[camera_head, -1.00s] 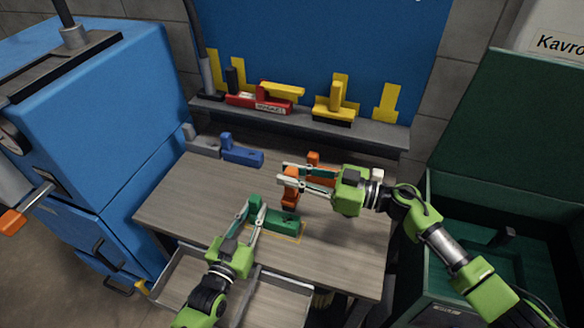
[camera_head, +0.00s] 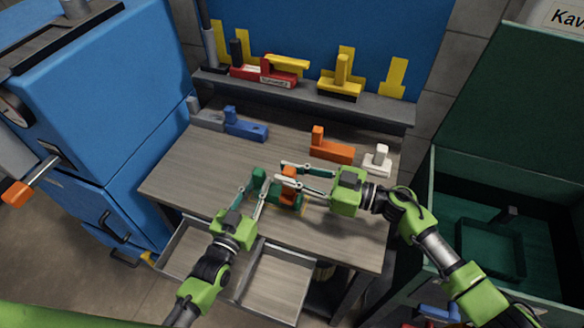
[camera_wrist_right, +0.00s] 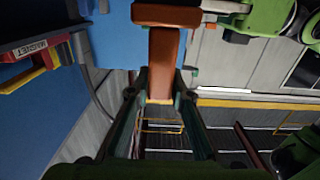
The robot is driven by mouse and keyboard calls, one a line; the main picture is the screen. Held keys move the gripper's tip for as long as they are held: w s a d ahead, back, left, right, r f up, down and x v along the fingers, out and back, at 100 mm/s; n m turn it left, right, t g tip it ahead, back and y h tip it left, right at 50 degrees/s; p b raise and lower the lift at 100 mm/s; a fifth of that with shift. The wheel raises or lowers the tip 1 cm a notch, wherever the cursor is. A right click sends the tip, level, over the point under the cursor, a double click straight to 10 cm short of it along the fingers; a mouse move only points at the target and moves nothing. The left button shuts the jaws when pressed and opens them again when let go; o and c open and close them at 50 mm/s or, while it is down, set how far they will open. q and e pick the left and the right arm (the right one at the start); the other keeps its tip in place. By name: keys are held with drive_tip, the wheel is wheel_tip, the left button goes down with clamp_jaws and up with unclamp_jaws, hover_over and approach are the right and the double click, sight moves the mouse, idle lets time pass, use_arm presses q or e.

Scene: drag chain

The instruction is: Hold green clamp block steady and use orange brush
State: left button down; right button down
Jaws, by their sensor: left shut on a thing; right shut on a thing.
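The green clamp block (camera_head: 262,182) lies on the front part of the wooden table, with an upright part at its left end. My left gripper (camera_head: 253,193) is shut on the block at its left side. My right gripper (camera_head: 290,172) is shut on the orange brush (camera_head: 289,186) and holds it upright over the block's right part. I cannot tell whether the brush touches the block. In the right wrist view the brush (camera_wrist_right: 162,58) stands between the two dark fingers (camera_wrist_right: 160,90). The brush's lower end and part of the block are hidden.
An orange block (camera_head: 332,150) and a white block (camera_head: 378,161) stand behind the right gripper. Blue (camera_head: 246,127) and grey (camera_head: 207,119) blocks sit at the back left. A shelf (camera_head: 300,101) holds red and yellow tools. Open drawers (camera_head: 275,283) jut out in front.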

drive_tip(key=w+d, duration=0.1)
drive_tip(key=w, duration=0.3)
drive_tip(key=shift+s+a, duration=0.2)
drive_tip(key=shift+s, duration=0.55)
drive_tip(key=shift+s+a, duration=0.15)
drive_tip(key=shift+s, duration=0.6)
drive_tip(key=shift+s+a, duration=0.2)
drive_tip(key=shift+s, duration=0.55)
drive_tip(key=w+d, duration=0.1)
drive_tip(key=w, duration=0.4)
use_arm(q)
drive_tip(key=shift+w, duration=0.1)
use_arm(e)
drive_tip(key=shift+s+a, duration=0.25)
drive_tip(key=shift+s, duration=0.9)
drive_tip(key=shift+s+a, duration=0.2)
drive_tip(key=shift+s, duration=0.95)
drive_tip(key=shift+w+d, duration=0.6)
drive_tip(key=shift+w, duration=1.7)
wheel_tip(320, 180, up, 8)
